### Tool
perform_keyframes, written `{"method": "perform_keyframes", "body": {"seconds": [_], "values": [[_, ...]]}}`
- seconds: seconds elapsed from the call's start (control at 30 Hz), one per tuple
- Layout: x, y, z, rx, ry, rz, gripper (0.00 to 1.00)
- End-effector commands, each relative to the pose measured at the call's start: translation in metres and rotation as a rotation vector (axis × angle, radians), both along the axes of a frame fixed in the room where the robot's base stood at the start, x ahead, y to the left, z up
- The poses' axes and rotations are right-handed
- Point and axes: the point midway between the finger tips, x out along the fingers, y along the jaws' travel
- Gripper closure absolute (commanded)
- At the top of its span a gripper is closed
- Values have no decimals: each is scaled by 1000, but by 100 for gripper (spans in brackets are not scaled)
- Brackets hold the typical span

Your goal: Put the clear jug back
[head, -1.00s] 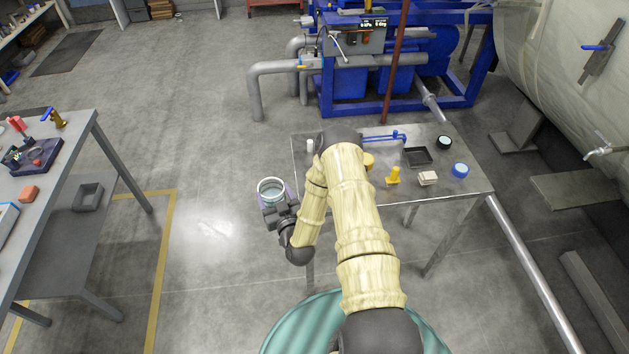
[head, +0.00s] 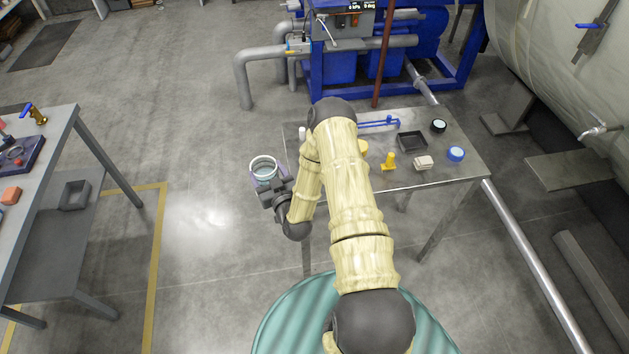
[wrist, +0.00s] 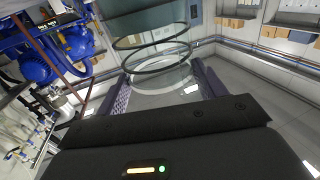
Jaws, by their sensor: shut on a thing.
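The clear jug (head: 264,168) is held in my gripper (head: 265,179), left of the small metal table and out over the floor. In the wrist view the jug (wrist: 160,70) is see-through with dark rings, and it sits between the two purple finger pads of my gripper (wrist: 155,88). My gripper is shut on it. The dark gripper body hides the lower part of the jug in the head view.
A grey workbench (head: 62,140) stands at left. Open floor lies between.

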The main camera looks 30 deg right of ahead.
Motion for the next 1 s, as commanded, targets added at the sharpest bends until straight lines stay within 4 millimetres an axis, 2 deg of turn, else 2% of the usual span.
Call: {"method": "perform_keyframes", "body": {"seconds": [0.2, 0.47, 0.8, 1.0], "values": [[17, -36, 9, -7, -8, 40, 90], [24, -84, 27, -7, -8, 83, 90], [10, -152, 51, -6, -6, 96, 90], [0, -173, 63, -4, -4, 89, 90]]}}
